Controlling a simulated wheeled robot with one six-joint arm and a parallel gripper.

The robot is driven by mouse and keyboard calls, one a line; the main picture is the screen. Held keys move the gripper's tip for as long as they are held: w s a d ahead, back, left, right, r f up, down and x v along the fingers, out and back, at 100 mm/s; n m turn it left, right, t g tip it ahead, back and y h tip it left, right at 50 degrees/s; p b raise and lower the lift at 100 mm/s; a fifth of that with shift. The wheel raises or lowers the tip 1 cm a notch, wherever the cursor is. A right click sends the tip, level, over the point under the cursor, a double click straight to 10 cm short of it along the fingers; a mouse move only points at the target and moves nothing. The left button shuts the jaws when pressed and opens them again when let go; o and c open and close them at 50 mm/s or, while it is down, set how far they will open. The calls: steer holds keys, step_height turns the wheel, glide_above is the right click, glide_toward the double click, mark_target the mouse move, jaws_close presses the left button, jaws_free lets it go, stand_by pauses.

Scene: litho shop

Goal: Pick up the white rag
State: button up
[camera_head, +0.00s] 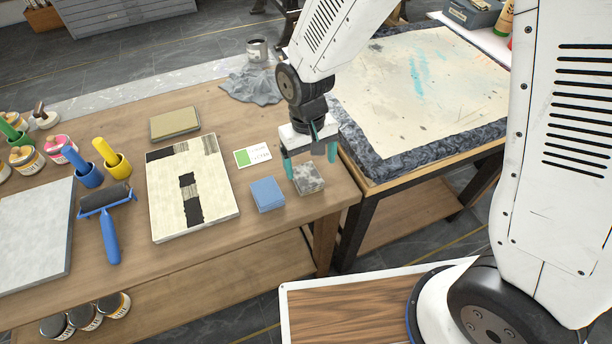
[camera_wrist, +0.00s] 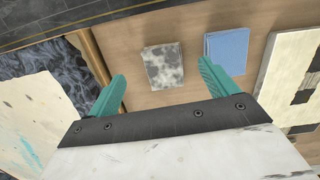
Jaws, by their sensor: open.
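The white rag (camera_head: 309,180) is a folded square cloth with grey blotches, lying flat near the front right corner of the wooden bench. It also shows in the wrist view (camera_wrist: 163,67). My gripper (camera_head: 310,166) is open and points down at the rag, its teal fingers apart. In the wrist view my gripper (camera_wrist: 162,72) has the rag between and beyond its fingertips, with nothing held. I cannot tell the exact height of the fingertips over the rag.
A folded blue cloth (camera_head: 267,194) lies close left of the rag, also in the wrist view (camera_wrist: 228,49). A green-and-white card (camera_head: 253,156) lies behind it. A printed block (camera_head: 217,195) is further left. The litho table (camera_head: 382,174) stands close on the right.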

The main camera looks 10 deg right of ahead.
mark_target(306, 174)
steer(key=shift+w+a+r+t+y, duration=0.15)
steer(key=shift+w+a+t, duration=0.1)
steer(key=shift+w, duration=0.25)
steer(key=shift+w+a+r+t+y, duration=0.1)
steer(key=shift+w+a+t+y, duration=0.1)
steer(key=shift+w, duration=0.25)
steer(key=shift+w+f, duration=0.1)
steer(key=shift+f, duration=0.2)
step_height(306, 174, down, 7)
steer(key=shift+d+f, duration=0.1)
steer(key=shift+f, duration=0.05)
steer(key=c, duration=1.1)
steer(key=shift+c, duration=0.2)
